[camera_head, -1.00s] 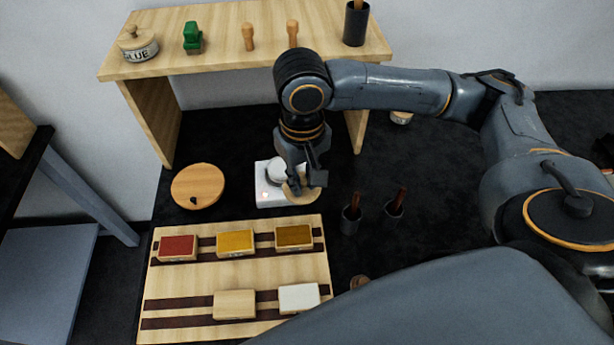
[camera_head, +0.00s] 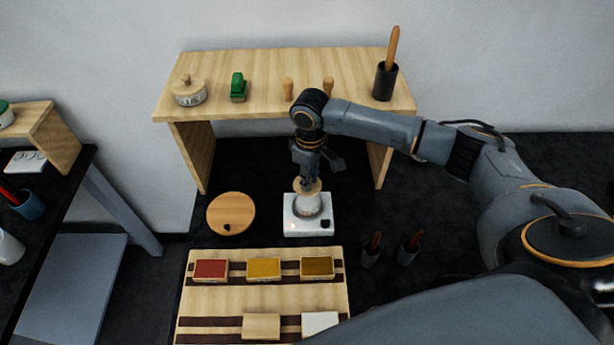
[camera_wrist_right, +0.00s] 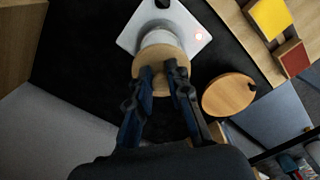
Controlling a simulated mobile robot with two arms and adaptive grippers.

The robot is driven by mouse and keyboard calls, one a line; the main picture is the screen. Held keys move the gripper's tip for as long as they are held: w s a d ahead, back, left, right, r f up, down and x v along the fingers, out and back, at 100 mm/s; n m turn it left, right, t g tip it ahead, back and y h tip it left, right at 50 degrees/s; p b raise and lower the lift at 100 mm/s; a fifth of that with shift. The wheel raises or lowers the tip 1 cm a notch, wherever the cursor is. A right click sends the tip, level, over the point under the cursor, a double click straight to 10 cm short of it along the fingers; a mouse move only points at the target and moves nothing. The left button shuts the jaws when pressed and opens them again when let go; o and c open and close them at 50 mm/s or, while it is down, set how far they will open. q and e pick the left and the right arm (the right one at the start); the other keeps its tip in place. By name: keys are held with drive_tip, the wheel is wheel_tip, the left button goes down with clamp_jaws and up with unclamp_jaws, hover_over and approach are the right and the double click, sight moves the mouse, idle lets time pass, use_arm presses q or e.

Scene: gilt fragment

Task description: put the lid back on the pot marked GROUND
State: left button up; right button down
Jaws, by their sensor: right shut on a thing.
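A small white pot (camera_head: 312,207) stands on a white square device (camera_head: 296,227); no GROUND marking is readable on it. My right gripper (camera_head: 309,183) points down above the pot and is shut on the knob of a round wooden lid (camera_head: 301,188). In the right wrist view, the gripper (camera_wrist_right: 165,72) holds the lid (camera_wrist_right: 148,56), which covers part of the pot (camera_wrist_right: 157,37). I cannot tell whether the lid touches the rim. My left gripper is not in view.
A wooden shelf (camera_head: 290,62) behind holds a lidded pot (camera_head: 188,95), a green object and a dark cup. A round wooden board (camera_head: 231,213) lies left of the device. The wooden rack (camera_head: 225,297) with colour blocks lies in front; two small dark cups stand right.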

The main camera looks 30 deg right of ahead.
drive_tip(key=shift+f+b, duration=2.3)
drive_tip(key=shift+b, duration=0.5)
drive_tip(key=shift+f, duration=0.9)
drive_tip(key=shift+r+p, duration=0.1)
drive_tip(key=shift+p, duration=0.9)
drive_tip(key=shift+s+f+p, duration=0.1)
drive_tip(key=shift+f+p, duration=0.15)
drive_tip(key=shift+p, duration=0.65)
drive_tip(key=c, duration=0.7)
unclamp_jaws()
